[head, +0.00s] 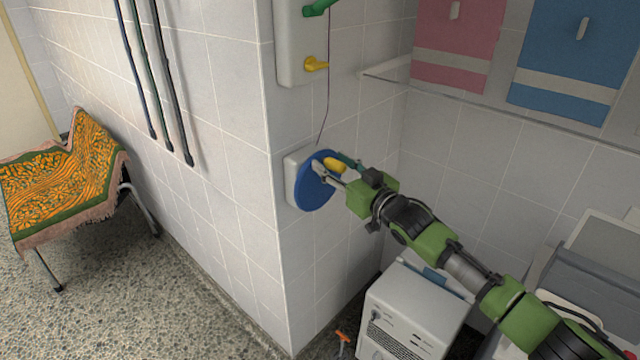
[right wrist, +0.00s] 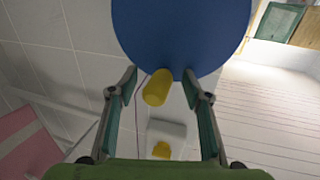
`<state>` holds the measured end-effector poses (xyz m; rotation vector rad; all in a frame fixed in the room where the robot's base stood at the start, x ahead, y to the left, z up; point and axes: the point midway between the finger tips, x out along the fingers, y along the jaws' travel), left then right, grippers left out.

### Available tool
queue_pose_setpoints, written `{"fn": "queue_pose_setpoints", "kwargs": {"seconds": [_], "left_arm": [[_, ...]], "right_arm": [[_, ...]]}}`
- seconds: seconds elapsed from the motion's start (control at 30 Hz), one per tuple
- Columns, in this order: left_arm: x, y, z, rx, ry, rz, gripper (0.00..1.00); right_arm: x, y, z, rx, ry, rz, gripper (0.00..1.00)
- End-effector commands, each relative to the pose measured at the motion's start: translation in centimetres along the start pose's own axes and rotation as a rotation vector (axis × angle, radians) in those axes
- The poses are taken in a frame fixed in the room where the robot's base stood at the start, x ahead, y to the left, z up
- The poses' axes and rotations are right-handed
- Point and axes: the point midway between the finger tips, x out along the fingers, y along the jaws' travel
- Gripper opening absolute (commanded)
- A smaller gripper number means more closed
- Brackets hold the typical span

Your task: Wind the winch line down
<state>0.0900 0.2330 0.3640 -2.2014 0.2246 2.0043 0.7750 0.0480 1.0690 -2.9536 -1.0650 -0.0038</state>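The winch is a blue disc (head: 311,192) on a white wall plate (head: 291,180), with a yellow crank knob (head: 336,164) on its face. A thin dark line (head: 328,88) runs from above the winch up the wall. My right gripper (head: 333,167) is at the disc, its fingers either side of the knob. In the right wrist view the blue disc (right wrist: 185,35) fills the top, and the yellow knob (right wrist: 157,88) stands between the spread fingertips (right wrist: 160,80) with gaps on both sides. My left gripper is not in view.
Above the winch hangs a white panel (head: 291,50) with a green lever (head: 318,7) and a yellow lever (head: 316,64). A grey-white machine (head: 410,310) stands below my right arm. A chair with a patterned towel (head: 65,185) is at left. Pink and blue towels hang at upper right.

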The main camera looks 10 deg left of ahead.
Motion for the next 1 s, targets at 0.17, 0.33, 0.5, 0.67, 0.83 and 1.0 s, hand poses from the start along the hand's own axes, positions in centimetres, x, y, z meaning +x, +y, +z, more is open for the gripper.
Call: {"fn": "queue_pose_setpoints", "kwargs": {"seconds": [0.17, 0.33, 0.5, 0.67, 0.83, 1.0], "left_arm": [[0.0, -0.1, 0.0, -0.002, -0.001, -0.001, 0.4], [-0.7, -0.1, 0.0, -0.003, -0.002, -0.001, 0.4], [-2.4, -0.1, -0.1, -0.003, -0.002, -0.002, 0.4], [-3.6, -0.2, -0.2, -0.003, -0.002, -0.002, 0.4], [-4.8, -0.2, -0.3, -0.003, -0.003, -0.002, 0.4], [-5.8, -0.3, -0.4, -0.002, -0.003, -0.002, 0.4]], "right_arm": [[0.0, -0.1, 0.0, 0.0, 0.0, -0.001, 0.44], [-0.5, 0.1, -0.2, 0.0, -0.001, 0.0, 0.44], [-2.5, 0.7, -0.4, 0.001, -0.002, 0.001, 0.44], [-4.3, 1.1, -0.4, 0.001, -0.002, 0.0, 0.44], [-6.4, 1.7, -0.3, 0.0, -0.002, 0.001, 0.44], [-8.1, 2.1, -0.2, 0.0, -0.001, 0.0, 0.44]]}}
